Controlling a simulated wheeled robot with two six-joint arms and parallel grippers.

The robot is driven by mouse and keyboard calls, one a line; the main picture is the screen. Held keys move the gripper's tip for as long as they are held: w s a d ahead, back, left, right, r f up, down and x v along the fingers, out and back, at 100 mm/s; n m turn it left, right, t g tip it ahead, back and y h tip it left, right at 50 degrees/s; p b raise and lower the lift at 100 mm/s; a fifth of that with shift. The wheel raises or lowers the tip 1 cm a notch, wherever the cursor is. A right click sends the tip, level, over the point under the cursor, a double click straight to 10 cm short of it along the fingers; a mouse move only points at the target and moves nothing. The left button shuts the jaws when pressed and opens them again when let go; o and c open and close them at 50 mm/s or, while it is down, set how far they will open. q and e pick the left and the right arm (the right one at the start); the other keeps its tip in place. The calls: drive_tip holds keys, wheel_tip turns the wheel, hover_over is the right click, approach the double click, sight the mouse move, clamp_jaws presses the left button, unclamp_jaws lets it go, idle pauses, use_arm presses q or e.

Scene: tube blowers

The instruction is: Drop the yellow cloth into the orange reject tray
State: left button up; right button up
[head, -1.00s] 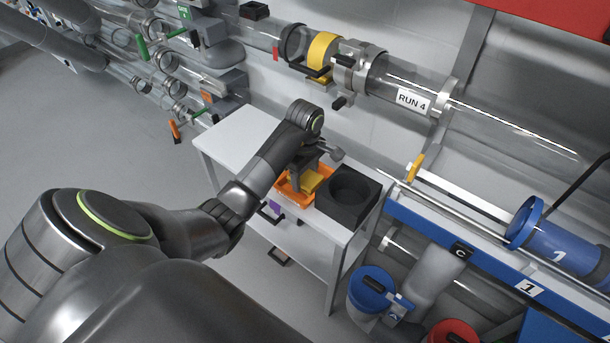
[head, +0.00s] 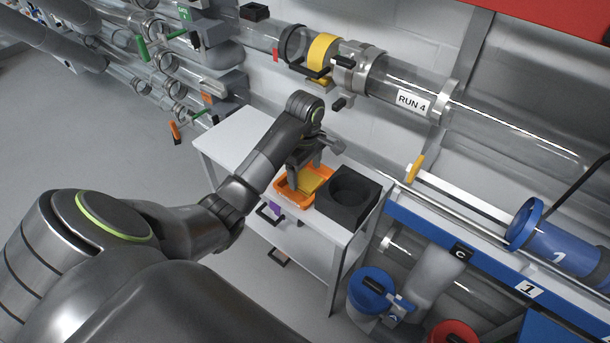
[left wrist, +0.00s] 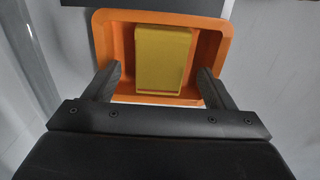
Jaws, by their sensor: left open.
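The orange reject tray (head: 284,193) sits on the white table, and it also shows in the left wrist view (left wrist: 122,45). The yellow cloth (left wrist: 162,60), a folded block, lies inside the tray; in the head view the cloth (head: 312,182) is partly hidden by my gripper. My left gripper (left wrist: 160,82) is open, its two fingers apart on either side of the tray's near part, with nothing between them touching. In the head view the left gripper (head: 300,178) is over the tray. My right gripper is not in view.
A black block with a round recess (head: 348,192) stands on the white table (head: 236,140) just right of the tray. A clear tube marked RUN 4 (head: 412,100) runs above and behind. The table's left part is clear.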

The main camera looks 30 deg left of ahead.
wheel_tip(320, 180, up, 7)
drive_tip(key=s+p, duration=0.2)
drive_tip(key=p, duration=0.6)
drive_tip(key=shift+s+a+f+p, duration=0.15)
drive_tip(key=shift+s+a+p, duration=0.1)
drive_tip(key=shift+p, duration=0.15)
